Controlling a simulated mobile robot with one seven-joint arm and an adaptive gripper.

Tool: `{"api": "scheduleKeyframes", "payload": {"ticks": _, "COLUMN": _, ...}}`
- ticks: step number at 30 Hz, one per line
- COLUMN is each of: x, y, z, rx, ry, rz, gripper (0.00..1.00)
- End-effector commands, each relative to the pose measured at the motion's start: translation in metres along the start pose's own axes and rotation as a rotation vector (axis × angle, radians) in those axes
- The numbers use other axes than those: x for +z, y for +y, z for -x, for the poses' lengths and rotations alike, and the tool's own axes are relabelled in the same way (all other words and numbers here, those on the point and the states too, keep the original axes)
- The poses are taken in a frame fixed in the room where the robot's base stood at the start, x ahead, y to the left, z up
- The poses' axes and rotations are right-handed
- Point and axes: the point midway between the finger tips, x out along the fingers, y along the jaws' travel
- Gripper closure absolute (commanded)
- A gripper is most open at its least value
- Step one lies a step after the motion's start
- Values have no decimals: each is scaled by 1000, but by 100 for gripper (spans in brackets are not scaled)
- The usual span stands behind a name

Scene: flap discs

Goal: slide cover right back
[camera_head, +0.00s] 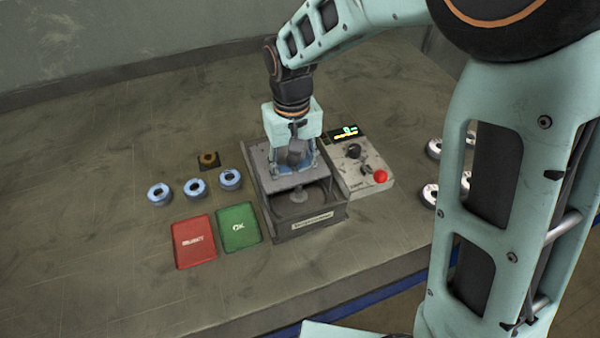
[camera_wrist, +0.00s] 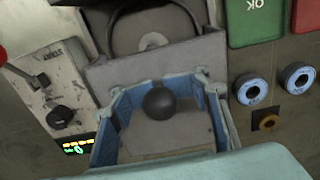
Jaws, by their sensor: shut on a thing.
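The cover (camera_head: 285,181) is a flat grey plate on top of a dark grey box-shaped machine (camera_head: 310,226). It lies over the rear part, and the front of the well is open, showing a round spindle (camera_head: 298,195). In the wrist view the cover (camera_wrist: 170,135) carries a black ball knob (camera_wrist: 165,103). My gripper (camera_head: 295,168) points down at the cover. In the wrist view its blue fingers (camera_wrist: 168,90) stand either side of the knob, shut on it. The exact finger contact is hard to see.
Right of the machine is a control box (camera_head: 355,165) with a red button. On the left are a red tray (camera_head: 194,241), a green tray (camera_head: 239,228) and three blue-rimmed discs (camera_head: 195,188). White discs (camera_head: 433,148) lie at the right, partly behind my arm. The far left table is clear.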

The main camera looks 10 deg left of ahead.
Motion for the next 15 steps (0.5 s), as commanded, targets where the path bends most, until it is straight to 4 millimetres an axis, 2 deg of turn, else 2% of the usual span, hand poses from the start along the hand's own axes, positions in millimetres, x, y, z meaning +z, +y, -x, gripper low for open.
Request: {"api": "scheduleKeyframes", "payload": {"ticks": 15, "x": -34, "y": 0, "z": -4, "rx": -1, "ry": -11, "rz": -1, "gripper": 84}}
